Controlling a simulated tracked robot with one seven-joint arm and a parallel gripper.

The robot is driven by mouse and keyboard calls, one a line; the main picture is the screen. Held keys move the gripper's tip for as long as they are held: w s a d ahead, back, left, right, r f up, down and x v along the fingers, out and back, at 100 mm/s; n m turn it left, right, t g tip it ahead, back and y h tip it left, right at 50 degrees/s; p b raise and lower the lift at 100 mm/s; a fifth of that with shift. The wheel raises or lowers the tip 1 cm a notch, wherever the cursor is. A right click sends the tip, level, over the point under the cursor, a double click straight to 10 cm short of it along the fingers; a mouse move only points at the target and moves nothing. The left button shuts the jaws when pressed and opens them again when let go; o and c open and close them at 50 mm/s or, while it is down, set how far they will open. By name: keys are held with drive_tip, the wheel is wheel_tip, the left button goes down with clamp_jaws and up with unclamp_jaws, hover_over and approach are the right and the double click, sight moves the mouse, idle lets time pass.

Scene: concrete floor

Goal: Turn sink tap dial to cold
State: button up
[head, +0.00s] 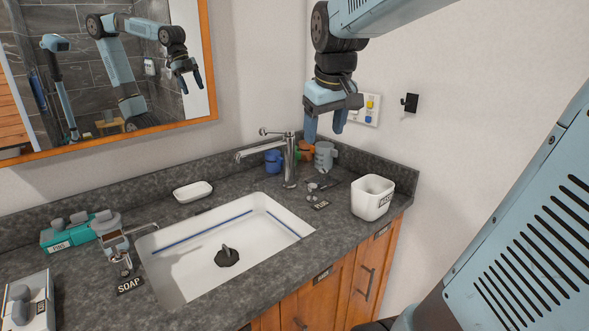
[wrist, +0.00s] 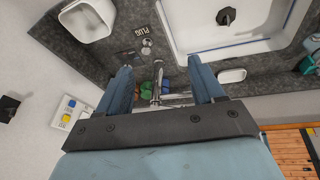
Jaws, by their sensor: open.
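The chrome sink tap (head: 289,165) stands upright on the dark counter behind the sink, its spout reaching left over the basin. A small lever-like handle (head: 271,132) sticks out left at its top; I cannot make out any hot or cold marking. My gripper (head: 325,136) is open and empty, pointing down, above and to the right of the tap in the head view. In the wrist view the tap (wrist: 157,85) shows between the two fingers of my gripper (wrist: 161,68), beyond them and apart from them.
The white sink (head: 182,262) is left of a knob labelled PLUG (wrist: 146,46). Coloured cups (head: 305,151) stand behind the tap. A white bin (head: 372,196) is at the right, a soap dish (head: 193,191) at the left. A wall panel (head: 366,108) is behind my gripper.

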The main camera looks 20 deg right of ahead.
drive_tip(key=w+d+f+n+g, duration=0.1)
drive_tip(key=w+d, duration=0.2)
drive_tip(key=w, duration=0.5)
drive_tip(key=w+d+f+n+g, duration=0.1)
drive_tip(key=w+d+f+n, duration=0.15)
drive_tip(key=w, duration=0.65)
drive_tip(key=n+g, duration=0.2)
hover_over(323, 175)
drive_tip(key=w+d, duration=0.1)
drive_tip(key=w, duration=0.1)
wheel_tip(323, 175, down, 10)
drive_tip(key=shift+y, duration=0.3)
wheel_tip(323, 175, down, 13)
drive_tip(key=shift+s+f, duration=0.1)
drive_tip(key=shift+f, duration=0.05)
drive_tip(key=shift+c, duration=0.2)
drive_tip(key=c, duration=1)
drive_tip(key=shift+m, duration=0.25)
